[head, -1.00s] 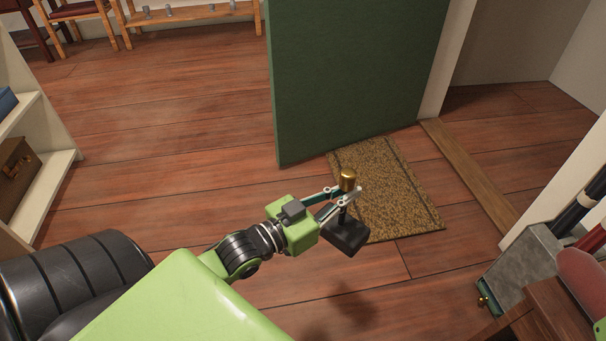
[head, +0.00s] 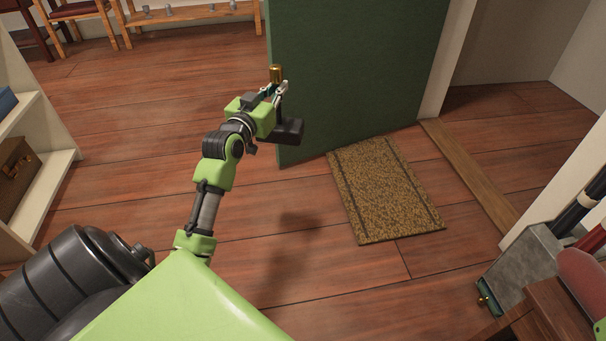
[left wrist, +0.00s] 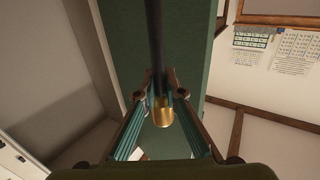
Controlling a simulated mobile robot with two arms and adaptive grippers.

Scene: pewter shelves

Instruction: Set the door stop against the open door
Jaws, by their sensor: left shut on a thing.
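The door stop has a dark block base (head: 289,132), a thin dark stem and a brass knob (head: 276,74). My left gripper (head: 279,91) is shut on its stem just below the knob and holds it upright in the air. The knob (left wrist: 162,112) and dark stem also show between the fingers in the left wrist view. The green door (head: 355,75) stands open behind the door stop, whose base overlaps the door's lower left edge in the head view. I cannot tell whether they touch.
A brown doormat (head: 385,190) lies on the wooden floor right of the door's foot. A white shelf (head: 50,190) with a brown case (head: 17,172) stands at the left. A grey bin (head: 525,262) stands at lower right. The floor left of the door is clear.

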